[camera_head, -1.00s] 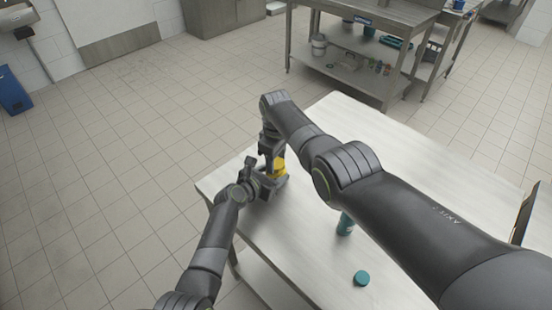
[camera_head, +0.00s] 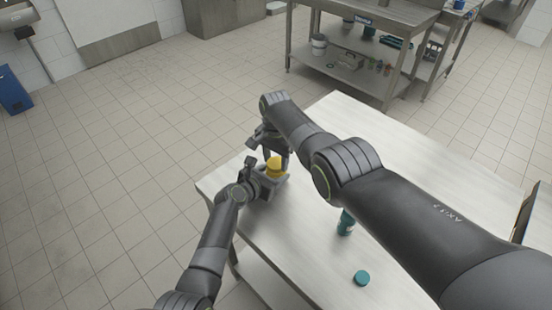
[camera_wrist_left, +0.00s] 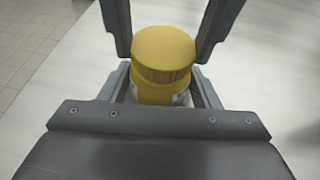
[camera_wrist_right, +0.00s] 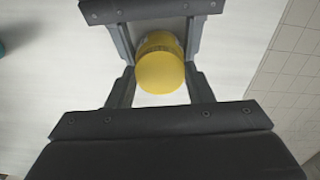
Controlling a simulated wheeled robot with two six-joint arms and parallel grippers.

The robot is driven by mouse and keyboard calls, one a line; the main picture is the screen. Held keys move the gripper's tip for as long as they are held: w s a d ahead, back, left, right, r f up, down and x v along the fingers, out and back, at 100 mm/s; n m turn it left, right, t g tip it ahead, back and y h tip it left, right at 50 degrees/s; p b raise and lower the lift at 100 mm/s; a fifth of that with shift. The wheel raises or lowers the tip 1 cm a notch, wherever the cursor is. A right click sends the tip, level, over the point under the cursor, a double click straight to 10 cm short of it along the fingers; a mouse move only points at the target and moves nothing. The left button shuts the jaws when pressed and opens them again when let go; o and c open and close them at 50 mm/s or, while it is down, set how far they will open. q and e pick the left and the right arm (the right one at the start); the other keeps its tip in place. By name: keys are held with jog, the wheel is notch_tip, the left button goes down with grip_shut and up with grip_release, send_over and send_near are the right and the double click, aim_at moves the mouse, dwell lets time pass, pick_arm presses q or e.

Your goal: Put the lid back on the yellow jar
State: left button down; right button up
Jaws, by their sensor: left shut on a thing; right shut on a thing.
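The yellow jar's body (camera_wrist_left: 163,94) stands upright between the fingers of my left gripper (camera_wrist_left: 164,88), which is shut on it. The yellow lid (camera_wrist_left: 163,50) is on top of the jar, lined up with it; I cannot tell whether it is fully seated. My right gripper (camera_wrist_right: 159,65) is shut on the lid from above, one finger on each side. The lid (camera_wrist_right: 161,72) hides most of the jar in the right wrist view. In the head view the yellow lid (camera_head: 275,163) shows between both grippers, near the table's left corner.
A teal bottle (camera_head: 346,222) stands on the pale table (camera_head: 300,245), partly behind my right arm. A teal round lid (camera_head: 362,278) lies nearer the front edge. A metal shelf table (camera_head: 350,70) stands beyond. The table between has free room.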

jog(key=m, duration=1.1)
jog(key=shift+a, duration=0.1)
jog(key=m, duration=1)
jog(key=shift+w, duration=0.1)
jog(key=o, duration=0.9)
jog(key=shift+o, duration=0.2)
